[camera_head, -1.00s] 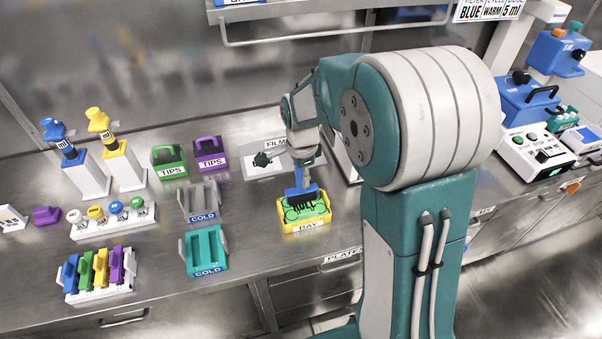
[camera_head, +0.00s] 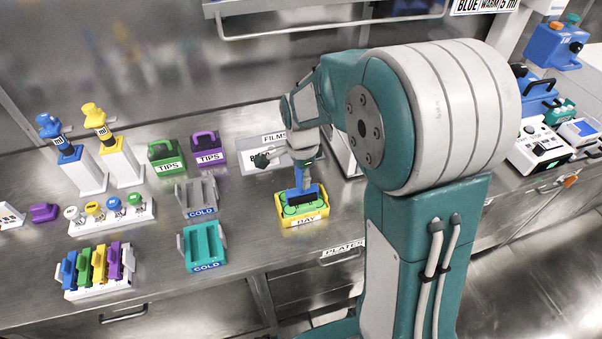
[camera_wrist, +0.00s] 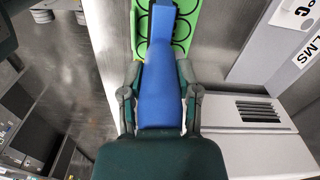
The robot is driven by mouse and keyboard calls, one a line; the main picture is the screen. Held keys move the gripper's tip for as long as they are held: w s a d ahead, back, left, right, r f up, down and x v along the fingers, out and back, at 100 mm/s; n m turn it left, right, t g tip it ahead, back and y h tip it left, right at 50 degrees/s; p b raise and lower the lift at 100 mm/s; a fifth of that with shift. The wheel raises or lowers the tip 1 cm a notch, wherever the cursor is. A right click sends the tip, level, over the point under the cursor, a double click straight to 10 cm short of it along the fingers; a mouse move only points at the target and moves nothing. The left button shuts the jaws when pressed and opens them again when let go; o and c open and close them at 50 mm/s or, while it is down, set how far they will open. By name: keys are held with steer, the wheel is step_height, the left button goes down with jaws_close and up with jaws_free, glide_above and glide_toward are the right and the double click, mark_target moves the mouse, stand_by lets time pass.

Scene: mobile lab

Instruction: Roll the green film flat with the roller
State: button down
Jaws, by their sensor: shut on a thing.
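My gripper (camera_head: 304,166) is shut on the blue handle of the roller (camera_head: 302,188), which points down. In the wrist view the blue handle (camera_wrist: 162,90) sits between both fingers. The roller's dark bar (camera_head: 302,199) is over the green film (camera_head: 304,210) in the yellow tray marked BAY (camera_head: 326,208). Whether the bar touches the film cannot be told. In the wrist view the green film (camera_wrist: 183,38) shows dark rings, and the handle covers its middle.
Grey COLD holder (camera_head: 197,197) and teal COLD holder (camera_head: 203,246) stand left of the tray. A FILMS area (camera_head: 250,160) lies behind it. Tips boxes, pipette stands and coloured racks fill the left. Bare steel lies in front of the tray.

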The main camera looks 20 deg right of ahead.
steer(key=shift+s+r, duration=0.1)
steer(key=shift+s, duration=0.25)
steer(key=shift+w, duration=0.7)
steer(key=shift+w, duration=0.15)
steer(key=shift+w, duration=0.5)
steer(key=shift+w, duration=0.15)
steer(key=shift+w, duration=0.55)
steer(key=shift+s, duration=0.15)
